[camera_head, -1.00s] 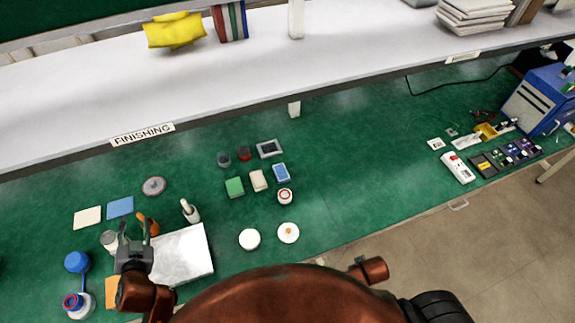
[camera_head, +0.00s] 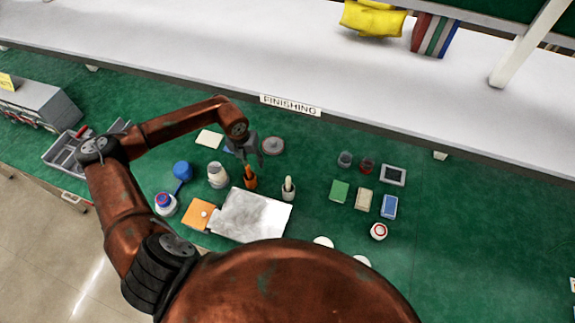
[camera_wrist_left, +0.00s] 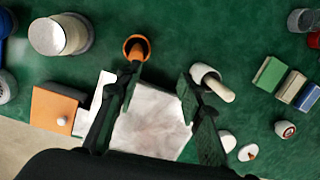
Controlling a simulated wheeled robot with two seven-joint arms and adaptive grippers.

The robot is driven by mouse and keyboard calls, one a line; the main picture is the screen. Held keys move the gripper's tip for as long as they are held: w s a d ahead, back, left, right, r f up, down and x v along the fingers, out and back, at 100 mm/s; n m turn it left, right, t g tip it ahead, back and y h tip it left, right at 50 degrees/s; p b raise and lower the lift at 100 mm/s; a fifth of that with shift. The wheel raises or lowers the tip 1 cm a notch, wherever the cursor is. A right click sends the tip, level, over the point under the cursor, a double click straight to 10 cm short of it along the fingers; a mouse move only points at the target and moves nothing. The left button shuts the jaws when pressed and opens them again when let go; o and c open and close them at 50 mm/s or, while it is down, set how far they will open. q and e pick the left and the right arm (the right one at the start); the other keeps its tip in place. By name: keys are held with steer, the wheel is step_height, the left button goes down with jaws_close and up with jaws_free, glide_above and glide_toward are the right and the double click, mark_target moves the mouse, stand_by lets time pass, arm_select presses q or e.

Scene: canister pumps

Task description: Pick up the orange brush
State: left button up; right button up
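The orange brush (camera_head: 250,178) stands behind the grey-white plate (camera_head: 253,215). In the left wrist view an orange round piece with a dark inside (camera_wrist_left: 136,47), apparently the brush, sits just past the left fingertip. My left gripper (camera_head: 252,160) is close behind and above the brush, fingers pointing down. In the wrist view its fingers (camera_wrist_left: 160,76) are wide apart with nothing held between them; the plate shows in the gap. Whether a finger touches the brush cannot be told. My right gripper is out of view.
A white jar (camera_head: 217,175) stands left of the brush. A mortar with a pestle (camera_head: 288,188) stands to its right. A grey disc (camera_head: 272,146) lies behind. An orange square (camera_head: 200,214) lies beside the plate.

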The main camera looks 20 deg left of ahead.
mark_target(248, 168)
arm_select(q)
steer(key=a+y, duration=0.1)
steer(key=a, duration=0.2)
steer(key=shift+a, duration=0.2)
steer(key=shift+a+f, duration=0.1)
steer(key=shift+f, duration=0.8)
steer(key=shift+w+f+p, duration=0.15)
steer(key=shift+f+p, duration=0.75)
steer(key=shift+f, duration=1.85)
steer(key=shift+c, duration=0.5)
steer(key=shift+d, duration=0.2)
jaws_close()
